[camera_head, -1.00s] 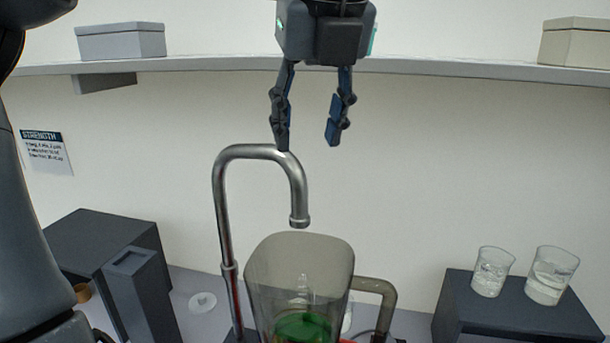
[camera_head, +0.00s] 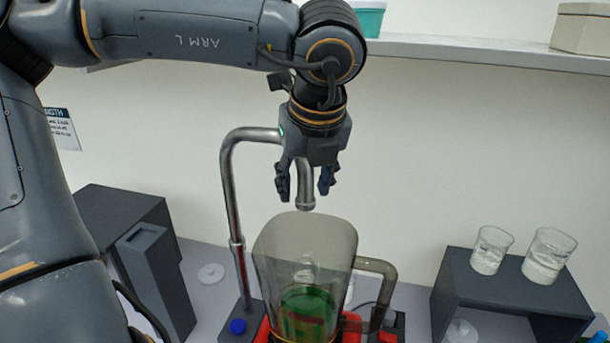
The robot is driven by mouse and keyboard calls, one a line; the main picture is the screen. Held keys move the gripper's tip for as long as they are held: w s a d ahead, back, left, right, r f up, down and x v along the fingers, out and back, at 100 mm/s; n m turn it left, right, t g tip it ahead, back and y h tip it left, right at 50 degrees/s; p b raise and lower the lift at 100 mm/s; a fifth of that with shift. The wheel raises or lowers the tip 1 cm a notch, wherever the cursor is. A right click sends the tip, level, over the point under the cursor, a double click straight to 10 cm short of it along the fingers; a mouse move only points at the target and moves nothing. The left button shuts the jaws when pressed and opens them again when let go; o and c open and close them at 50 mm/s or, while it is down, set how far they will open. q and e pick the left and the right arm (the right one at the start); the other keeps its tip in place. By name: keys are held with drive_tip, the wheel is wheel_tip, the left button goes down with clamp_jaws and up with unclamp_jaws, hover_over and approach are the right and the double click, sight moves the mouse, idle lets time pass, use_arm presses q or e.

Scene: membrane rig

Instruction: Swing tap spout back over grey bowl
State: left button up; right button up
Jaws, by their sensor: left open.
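The steel tap spout (camera_head: 231,190) rises from a base at the left of a clear jug and arches right. Its outlet end (camera_head: 305,196) points down just above the jug's rim. My left gripper (camera_head: 303,188) points down with its fingers open, one on each side of the spout's downward end. Whether either finger touches the pipe I cannot tell. The gripper's body hides the right part of the arch. No grey bowl can be made out in view. My right gripper is not in view.
The clear jug (camera_head: 328,243), with green contents and a handle, stands on a red and dark base. A dark bench (camera_head: 505,296) at right bears two glass beakers (camera_head: 490,250). Dark boxes (camera_head: 125,222) stand at left. A shelf (camera_head: 470,55) crosses the wall above.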

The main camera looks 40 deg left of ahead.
use_arm(q)
drive_tip(key=shift+f, duration=0.15)
drive_tip(key=shift+c, duration=0.4)
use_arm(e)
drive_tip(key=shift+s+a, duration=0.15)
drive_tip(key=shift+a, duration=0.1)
use_arm(q)
clamp_jaws()
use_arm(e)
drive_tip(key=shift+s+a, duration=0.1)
